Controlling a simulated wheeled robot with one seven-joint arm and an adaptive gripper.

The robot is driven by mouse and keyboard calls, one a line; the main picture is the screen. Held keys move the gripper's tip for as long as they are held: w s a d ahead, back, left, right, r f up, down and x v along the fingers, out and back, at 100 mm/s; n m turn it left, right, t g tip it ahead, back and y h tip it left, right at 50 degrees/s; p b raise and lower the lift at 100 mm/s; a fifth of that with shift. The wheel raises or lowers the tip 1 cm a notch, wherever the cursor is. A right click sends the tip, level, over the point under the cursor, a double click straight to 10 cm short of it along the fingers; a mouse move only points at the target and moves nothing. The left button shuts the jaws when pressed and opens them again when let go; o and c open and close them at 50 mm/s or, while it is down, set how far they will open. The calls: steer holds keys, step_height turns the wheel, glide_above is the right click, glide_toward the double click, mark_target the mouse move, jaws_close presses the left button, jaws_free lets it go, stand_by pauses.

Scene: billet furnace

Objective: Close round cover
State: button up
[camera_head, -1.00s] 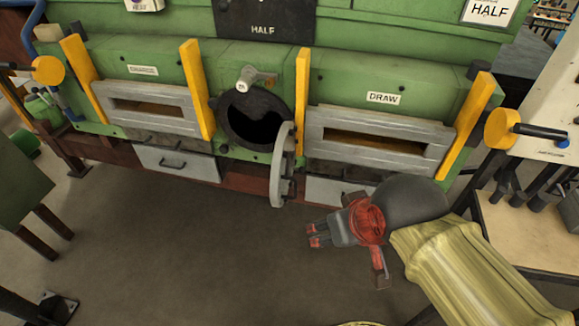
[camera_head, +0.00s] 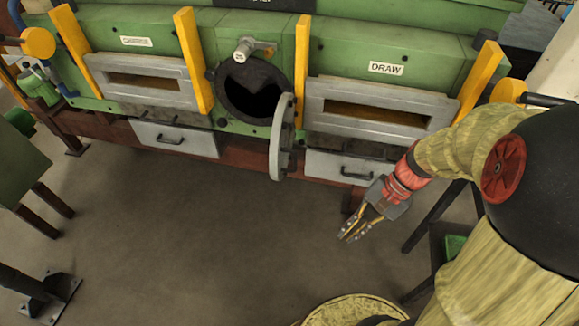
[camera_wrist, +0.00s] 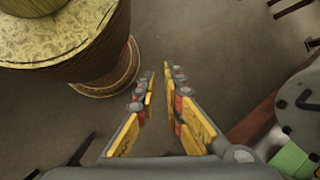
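The round cover (camera_head: 282,138) is a grey disc hinged at the right of a round dark opening (camera_head: 252,92) in the green furnace front. It stands swung outward, seen nearly edge-on, and the opening is uncovered. My gripper (camera_head: 349,238) is in the air to the right of and lower than the cover in the head view, apart from it and pointing down-left. In the wrist view my gripper (camera_wrist: 160,82) shows two spread fingers with only floor between them. Part of a grey disc-like piece (camera_wrist: 302,105) shows at the right edge there; it looks like the cover.
The DRAW slot frame (camera_head: 378,112) is right of the cover, the other slot frame (camera_head: 145,82) left. Yellow uprights (camera_head: 302,55) stand between them. Drawers with handles (camera_head: 345,167) sit below. The floor (camera_head: 200,240) in front is clear. A green table (camera_head: 20,165) stands left.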

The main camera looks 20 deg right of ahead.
steer(key=w+m+y, duration=0.1)
steer(key=w+f+m+t+y, duration=0.1)
steer(key=m+y, duration=0.1)
steer(key=f+m+y, duration=0.1)
steer(key=shift+w+a+f+m+t, duration=0.25)
steer(key=shift+w+a+m+t, duration=0.05)
steer(key=shift+w, duration=0.1)
jaws_close()
steer(key=m+t+y, duration=0.6)
steer(key=m+t, duration=0.1)
steer(key=m, duration=0.1)
glide_toward(278, 164)
steer(key=b+x, duration=0.1)
steer(key=x, duration=0.1)
steer(key=b+x, duration=0.4)
steer(key=shift+w+a+f, duration=0.2)
steer(key=shift+w+f, duration=0.1)
steer(key=shift+f, duration=0.05)
steer(key=shift+a, duration=0.1)
steer(key=shift+r, duration=0.1)
